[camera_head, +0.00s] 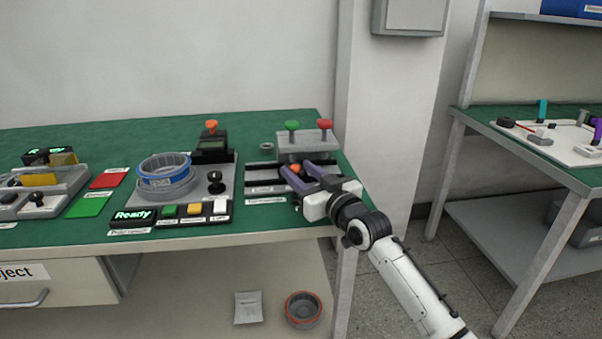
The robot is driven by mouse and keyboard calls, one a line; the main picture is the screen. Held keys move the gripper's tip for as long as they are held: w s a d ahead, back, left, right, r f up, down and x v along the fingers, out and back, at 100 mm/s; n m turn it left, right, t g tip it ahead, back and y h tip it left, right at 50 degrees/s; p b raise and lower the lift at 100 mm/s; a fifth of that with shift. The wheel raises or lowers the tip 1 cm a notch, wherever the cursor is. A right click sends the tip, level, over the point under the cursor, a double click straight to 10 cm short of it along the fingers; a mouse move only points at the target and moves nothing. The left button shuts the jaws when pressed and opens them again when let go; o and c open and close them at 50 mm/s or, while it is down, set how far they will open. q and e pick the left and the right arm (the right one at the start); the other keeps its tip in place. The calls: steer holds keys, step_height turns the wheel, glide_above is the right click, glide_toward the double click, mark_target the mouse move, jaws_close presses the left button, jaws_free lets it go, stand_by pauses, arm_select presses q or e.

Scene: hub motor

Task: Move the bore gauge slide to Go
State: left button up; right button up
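The bore gauge appears to be the grey fixture (318,142) with dark rails at the right end of the green bench, with a green knob (292,126) and a red knob (325,124) on top. A small orange knob (295,168), which looks like the slide's handle, sits in front of the grey block. My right gripper (297,168) reaches over the rails with its purple fingers apart on either side of the orange knob. Contact with the knob cannot be made out. The slide's body and label are partly hidden by the fingers. My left gripper is out of view.
Red and green pads lie farther left. A second bench (530,155) stands at right.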

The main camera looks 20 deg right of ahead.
steer(key=p+v, duration=0.1)
steer(key=v, duration=0.8)
steer(key=shift+s+p, duration=0.3)
steer(key=shift+p, duration=0.05)
steer(key=shift+s+d, duration=0.15)
steer(key=shift+s, duration=0.25)
